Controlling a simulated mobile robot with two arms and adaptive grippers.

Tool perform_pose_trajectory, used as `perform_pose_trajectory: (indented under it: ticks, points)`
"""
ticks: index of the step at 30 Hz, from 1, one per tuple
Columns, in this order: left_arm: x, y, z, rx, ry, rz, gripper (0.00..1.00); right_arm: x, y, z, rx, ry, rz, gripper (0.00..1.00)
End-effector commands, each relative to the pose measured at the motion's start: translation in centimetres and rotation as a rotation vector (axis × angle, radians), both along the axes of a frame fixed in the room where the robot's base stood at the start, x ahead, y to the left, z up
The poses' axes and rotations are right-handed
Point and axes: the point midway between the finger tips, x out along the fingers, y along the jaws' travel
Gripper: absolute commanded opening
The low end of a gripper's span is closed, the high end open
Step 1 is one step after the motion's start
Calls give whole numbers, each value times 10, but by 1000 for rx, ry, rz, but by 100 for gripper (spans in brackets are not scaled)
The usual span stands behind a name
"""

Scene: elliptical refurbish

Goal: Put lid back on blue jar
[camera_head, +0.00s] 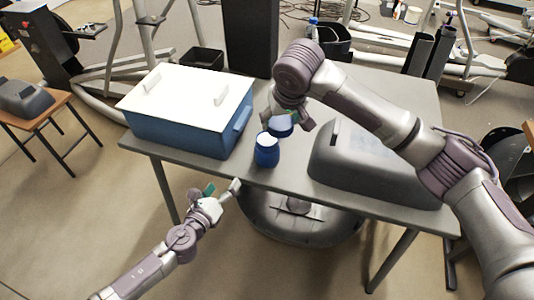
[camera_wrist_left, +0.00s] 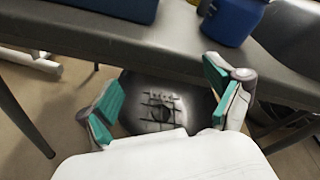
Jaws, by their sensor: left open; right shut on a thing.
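The blue jar (camera_head: 267,153) stands upright on the grey table near its front edge, just right of the cooler. It also shows at the top of the left wrist view (camera_wrist_left: 230,20). My right gripper (camera_head: 288,120) is shut on the blue lid (camera_head: 281,127), just behind and above the jar in the picture. The lid looks apart from the jar. My left gripper (camera_head: 222,188) is open and empty in front of the table edge, left of the jar. Its two spread fingers with green pads show in the left wrist view (camera_wrist_left: 165,95).
A blue cooler with a white lid (camera_head: 190,130) stands on the left of the table (camera_head: 295,181). A dark grey bin-like shell (camera_head: 365,170) lies on the right, under my right arm. A dark round object (camera_head: 300,222) is below the table's front edge.

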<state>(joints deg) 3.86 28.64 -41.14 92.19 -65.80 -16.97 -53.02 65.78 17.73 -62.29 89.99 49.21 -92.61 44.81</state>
Motion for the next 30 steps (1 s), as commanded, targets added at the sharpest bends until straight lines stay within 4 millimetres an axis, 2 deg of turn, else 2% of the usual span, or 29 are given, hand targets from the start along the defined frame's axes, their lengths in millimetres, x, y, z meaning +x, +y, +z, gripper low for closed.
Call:
perform_pose_trajectory:
  ticks: [1, 3, 6, 9, 13, 23, 26, 30]
  points:
    - [0, -11, 21, 69, -81, -56, 91, 5, 8, -1, -2, 1, 11, 46]
    - [-2, -25, 47, 164, -187, -124, 91, 11, 15, -1, 0, 0, 23, 46]
    - [-9, -42, 74, 286, -314, -202, 91, 17, 24, -1, -2, 0, 38, 46]
    - [-15, -53, 90, 371, -404, -254, 91, 21, 30, 0, 0, 1, 49, 46]
    - [-18, -59, 99, 416, -453, -280, 91, 23, 33, 0, 0, 1, 54, 46]
    - [-17, -60, 98, 414, -451, -279, 91, 23, 32, 0, 0, 1, 53, 46]
    - [-11, -63, 98, 413, -450, -277, 91, 23, 32, 0, 0, 1, 53, 46]
    - [7, -76, 100, 411, -452, -278, 91, 23, 32, 0, 0, 1, 53, 46]
